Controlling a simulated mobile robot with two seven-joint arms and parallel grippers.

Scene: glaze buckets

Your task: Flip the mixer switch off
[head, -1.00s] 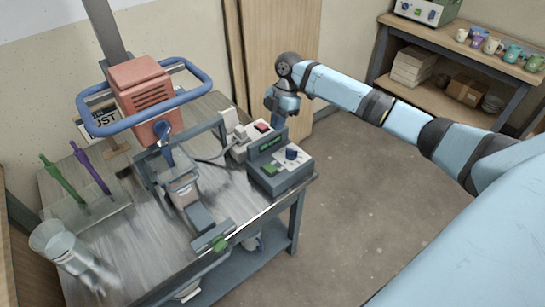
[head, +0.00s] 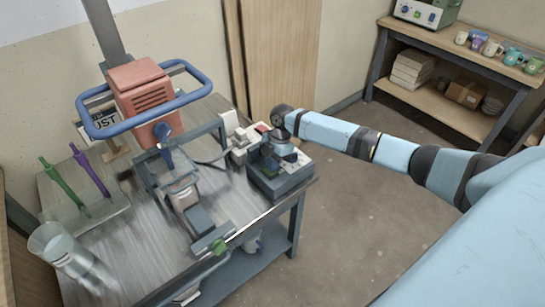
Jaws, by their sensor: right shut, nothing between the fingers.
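The mixer (head: 145,90) has an orange motor head inside a blue ring handle and hangs over the left part of the table. A grey control box (head: 285,185) stands near the table's right edge. A pale power strip (head: 243,143) with a red switch (head: 262,128) lies just behind it. My right gripper (head: 273,158) is shut and empty, low over the control box, and hides its green display and blue knob. I cannot tell whether it touches the box. The switch positions are too small to read. My left gripper is out of view.
The metal table (head: 140,255) also carries a clear container (head: 62,250) and a stand with a green and a purple tool (head: 90,172). A clamp frame and vessel stand under the mixer. Shelves with mugs (head: 460,70) are at the back right. The floor between is clear.

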